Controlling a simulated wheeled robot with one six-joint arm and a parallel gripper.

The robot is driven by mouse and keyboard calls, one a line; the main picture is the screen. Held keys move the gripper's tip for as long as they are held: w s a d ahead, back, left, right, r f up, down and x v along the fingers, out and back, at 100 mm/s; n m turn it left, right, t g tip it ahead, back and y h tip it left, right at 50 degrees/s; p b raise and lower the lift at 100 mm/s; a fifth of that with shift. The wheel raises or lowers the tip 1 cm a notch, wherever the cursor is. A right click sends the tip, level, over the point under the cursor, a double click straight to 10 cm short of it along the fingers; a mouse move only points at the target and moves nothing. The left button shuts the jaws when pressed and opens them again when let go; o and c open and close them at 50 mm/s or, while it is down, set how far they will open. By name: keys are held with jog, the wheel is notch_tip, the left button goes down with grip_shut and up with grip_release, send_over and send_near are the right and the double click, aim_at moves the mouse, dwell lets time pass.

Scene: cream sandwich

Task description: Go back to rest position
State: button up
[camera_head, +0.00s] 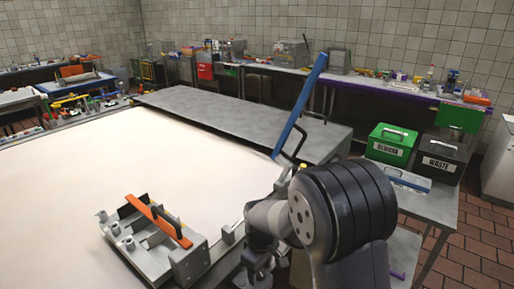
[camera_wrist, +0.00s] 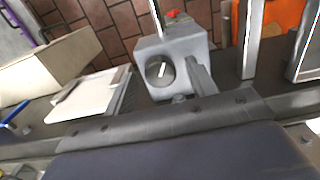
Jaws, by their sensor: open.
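My arm, with its black ribbed joint, stands in the right foreground of the head view. My gripper (camera_head: 256,272) hangs at its lower left end, near the front edge of the large cream-white table (camera_head: 70,190). The gripper is open, and I see nothing between its fingers. It is small and partly hidden by the arm in this view. The fingertips are not clear in the wrist view, where a dark surface fills the bottom.
A grey fixture (camera_head: 188,262) with an orange bar (camera_head: 158,221) lies left of my gripper. A blue bar (camera_head: 302,105) rises behind my arm. Green (camera_head: 391,145) and black (camera_head: 441,158) bins stand right. A grey block with a round hole (camera_wrist: 172,62) shows in the wrist view.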

jog(key=m+p, duration=0.1)
jog(key=m, duration=0.4)
jog(key=shift+m, duration=0.3)
jog(key=m+p, duration=0.1)
jog(key=m, duration=0.3)
jog(key=shift+m+p, duration=0.4)
jog(key=shift+d, duration=0.1)
